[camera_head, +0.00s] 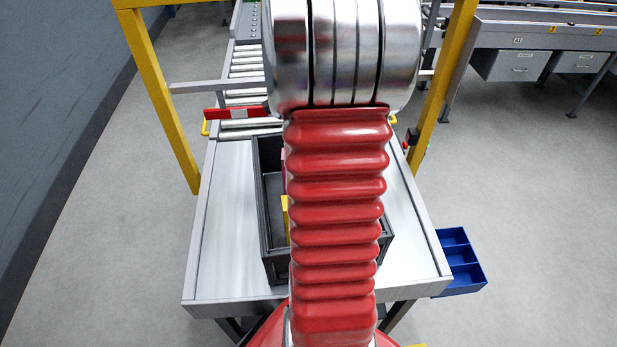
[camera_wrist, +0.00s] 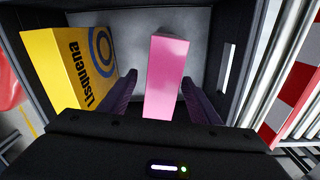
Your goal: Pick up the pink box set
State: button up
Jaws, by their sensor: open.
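The pink box (camera_wrist: 168,70) stands in a dark crate (camera_head: 264,215), near the middle of the wrist view. Only a thin pink sliver of it (camera_head: 283,163) shows in the head view, beside my red arm sleeve. My gripper (camera_wrist: 159,78) is open in the wrist view, with one dark purple finger on each side of the pink box. I cannot tell whether either finger touches it. In the head view my arm hides the gripper and much of the crate.
A yellow box (camera_wrist: 68,66) with dark lettering stands in the crate, left of the fingers in the wrist view. The crate sits on a metal table (camera_head: 228,225). A roller conveyor (camera_head: 246,70) lies behind, and a blue bin (camera_head: 460,262) is at the right.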

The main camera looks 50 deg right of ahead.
jog(key=f, duration=0.5)
jog(key=shift+d+f, duration=0.1)
jog(key=shift+d, duration=0.1)
jog(key=shift+c, duration=0.6)
jog(key=c, duration=1.3)
notch_tip(320, 180, up, 10)
jog(key=shift+r, duration=0.1)
dwell(0.6)
